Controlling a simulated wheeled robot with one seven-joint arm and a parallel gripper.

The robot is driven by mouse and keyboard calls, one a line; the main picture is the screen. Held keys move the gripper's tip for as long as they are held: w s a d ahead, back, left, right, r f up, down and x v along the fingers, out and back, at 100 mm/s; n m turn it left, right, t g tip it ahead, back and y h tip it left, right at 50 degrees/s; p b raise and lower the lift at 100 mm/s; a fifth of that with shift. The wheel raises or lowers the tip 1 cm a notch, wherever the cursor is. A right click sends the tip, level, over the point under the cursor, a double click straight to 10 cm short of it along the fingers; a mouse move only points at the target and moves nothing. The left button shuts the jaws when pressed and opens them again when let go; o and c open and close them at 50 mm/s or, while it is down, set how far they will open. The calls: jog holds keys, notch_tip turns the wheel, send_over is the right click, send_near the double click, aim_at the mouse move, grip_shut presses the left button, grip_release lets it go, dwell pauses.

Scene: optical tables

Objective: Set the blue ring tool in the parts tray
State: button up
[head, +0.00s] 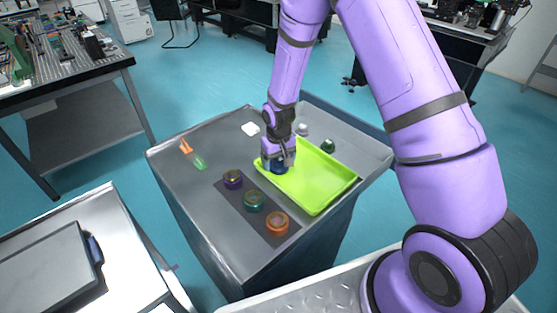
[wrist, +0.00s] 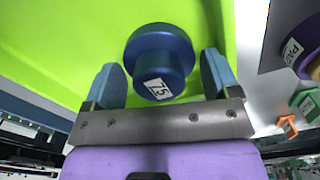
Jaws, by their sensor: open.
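The blue ring tool (wrist: 160,58) sits on the floor of the lime-green parts tray, with a label reading 75 facing the wrist camera. In the head view the blue ring tool (head: 278,167) is partly hidden behind my gripper, near the tray's left end. The parts tray (head: 318,180) lies on the grey table. My gripper (wrist: 160,80) is open, its two blue-grey fingers on either side of the tool with visible gaps. In the head view my gripper (head: 279,158) is low over the tray's left end.
A dark mat (head: 240,219) left of the tray holds a purple ring (head: 233,179), a teal ring (head: 254,201) and an orange ring (head: 277,222). Orange and green clips (head: 193,155) lie at the far left.

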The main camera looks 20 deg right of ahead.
notch_tip(320, 180, up, 13)
jog(key=s+d+r+t, duration=0.1)
jog(key=s+d+r, duration=0.15)
jog(key=r, duration=0.45)
jog(key=s+d+r+t, duration=0.1)
jog(key=s+r, duration=0.3)
jog(key=r, duration=0.2)
jog(key=s+d+r, duration=0.1)
jog(key=s+r, duration=0.3)
jog(key=r, duration=0.3)
jog(key=s+d+r+t, duration=0.1)
jog(key=s+r, duration=0.2)
jog(key=s, duration=0.3)
jog(key=s+d+r+m+t, duration=0.1)
jog(key=s+r, duration=0.2)
jog(key=s, duration=0.4)
jog(key=s+d+r+t, duration=0.1)
jog(key=s+r, duration=0.2)
jog(key=s, duration=0.4)
jog(key=shift+d, duration=0.4)
